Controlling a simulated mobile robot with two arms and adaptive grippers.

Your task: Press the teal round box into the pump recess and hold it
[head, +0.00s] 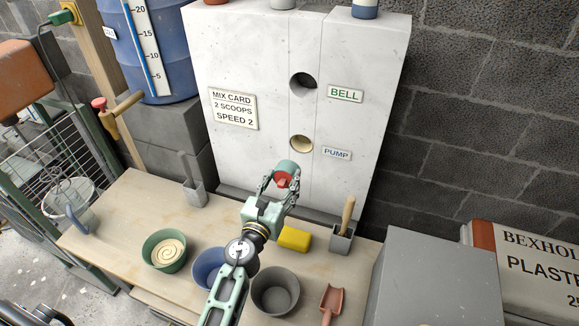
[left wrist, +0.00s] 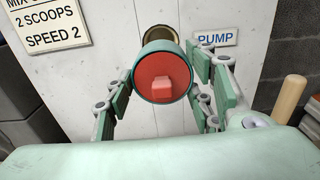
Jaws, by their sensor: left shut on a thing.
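The teal round box (head: 287,168) has a teal rim and a red face with a square red knob. My left gripper (head: 281,182) is shut on it and holds it in front of the white panel, below the pump recess. In the left wrist view the box (left wrist: 163,80) sits between the two fingers, red face toward the camera. The pump recess (head: 301,143) is a round hole with a tan inside, left of the PUMP label (head: 336,154). In the left wrist view the recess (left wrist: 161,33) shows just above the box, partly hidden by it. My right gripper is not in view.
A dark round hole (head: 303,84) sits above, beside the BELL label (head: 345,94). On the bench (head: 125,215) are a green bowl (head: 150,258), a blue bowl (head: 207,270), a grey bowl (head: 270,300), a yellow block (head: 294,239) and a grey holder (head: 341,243) with a wooden handle.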

